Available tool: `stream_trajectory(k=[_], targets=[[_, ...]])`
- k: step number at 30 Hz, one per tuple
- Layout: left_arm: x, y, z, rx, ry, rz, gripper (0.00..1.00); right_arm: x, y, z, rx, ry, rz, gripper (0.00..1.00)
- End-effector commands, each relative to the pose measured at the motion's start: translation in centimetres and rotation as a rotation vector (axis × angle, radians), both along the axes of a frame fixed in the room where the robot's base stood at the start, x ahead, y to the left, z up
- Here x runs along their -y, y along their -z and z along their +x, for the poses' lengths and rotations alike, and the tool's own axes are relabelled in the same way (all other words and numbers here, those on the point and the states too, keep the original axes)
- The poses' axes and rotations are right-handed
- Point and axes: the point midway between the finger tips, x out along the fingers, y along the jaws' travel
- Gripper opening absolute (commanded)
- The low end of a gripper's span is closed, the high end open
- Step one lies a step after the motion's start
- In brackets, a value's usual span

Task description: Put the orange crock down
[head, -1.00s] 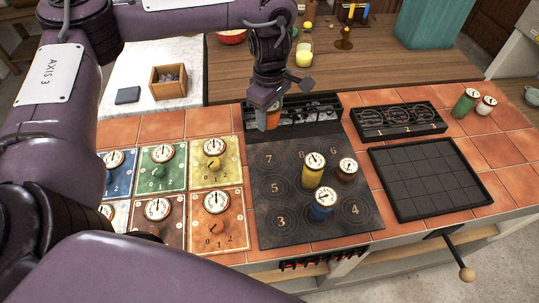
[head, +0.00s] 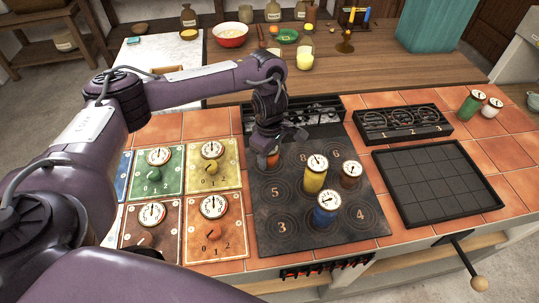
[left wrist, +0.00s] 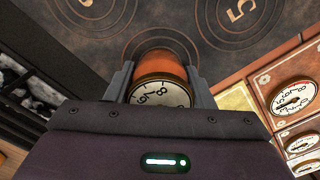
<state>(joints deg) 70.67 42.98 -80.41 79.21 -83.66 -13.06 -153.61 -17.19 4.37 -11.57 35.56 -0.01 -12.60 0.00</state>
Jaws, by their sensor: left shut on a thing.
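My left gripper (head: 268,152) is shut on the orange crock (head: 273,160), over the back-left part of the dark numbered hotplate (head: 284,238). In the left wrist view the orange crock (left wrist: 166,62) sits between the two fingers, its numbered dial lid facing the camera. Hotplate rings show around its far end. I cannot tell whether its base touches the plate. The plate's 7 is hidden by the gripper. My right gripper is not in view.
On the hotplate, a yellow crock (head: 315,178), a blue crock (head: 327,212) and a brown crock (head: 350,174) stand to the right. Coloured dial panels (head: 212,164) lie left. A black gridded tray (head: 437,182) and a numbered rack (head: 402,127) are right.

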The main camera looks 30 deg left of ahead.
Motion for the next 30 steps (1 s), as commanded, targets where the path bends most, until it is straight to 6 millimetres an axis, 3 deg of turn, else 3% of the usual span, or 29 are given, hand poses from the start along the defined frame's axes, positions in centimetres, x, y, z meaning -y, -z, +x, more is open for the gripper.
stream_trajectory(k=[8, 9, 14, 23, 30], targets=[[0.0, 0.3, 0.0, 0.001, 0.000, 0.000, 0.18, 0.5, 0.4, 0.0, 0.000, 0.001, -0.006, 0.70], [0.0, 0.3, 0.0, 0.001, 0.000, 0.000, 0.51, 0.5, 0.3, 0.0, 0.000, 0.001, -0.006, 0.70], [0.0, 0.2, 0.0, 0.000, 0.000, 0.000, 0.70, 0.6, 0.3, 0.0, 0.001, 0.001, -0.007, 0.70], [0.0, 0.0, 0.0, 0.000, 0.000, 0.000, 0.70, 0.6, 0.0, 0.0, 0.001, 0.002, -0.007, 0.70], [0.0, -3.3, 0.2, 0.005, 0.002, 0.001, 0.70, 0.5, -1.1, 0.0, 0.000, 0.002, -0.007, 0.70]])
